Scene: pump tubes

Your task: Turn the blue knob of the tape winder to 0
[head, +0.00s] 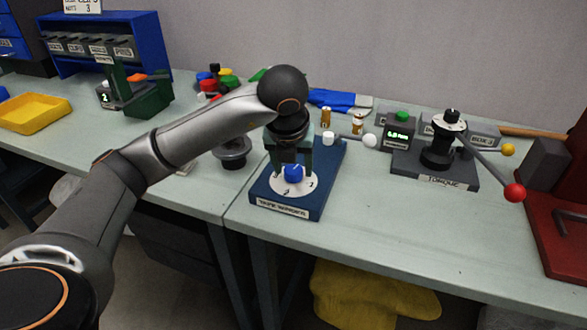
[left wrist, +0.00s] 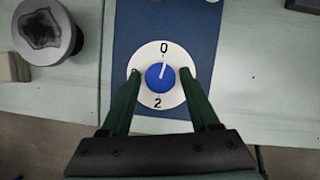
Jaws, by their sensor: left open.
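The tape winder (head: 268,190) is a blue base with a white dial and a blue knob (head: 293,172) on the bench. In the left wrist view the blue knob (left wrist: 160,78) has a white pointer line that points up, close to the 0 and leaning slightly right of it. The 0 is at the top of the white dial (left wrist: 164,101), and the 2 is at the bottom. My left gripper (head: 293,168) reaches down over the dial. Its open fingers (left wrist: 160,75) stand either side of the knob with a gap on each side. My right gripper is not seen.
A torque stand (head: 435,175) with a red-tipped lever (head: 514,192) stands to the right. A dark round post (head: 232,155) is just left of the winder. A yellow tray (head: 35,113) and green device (head: 150,98) are further left. The bench front right of the winder is clear.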

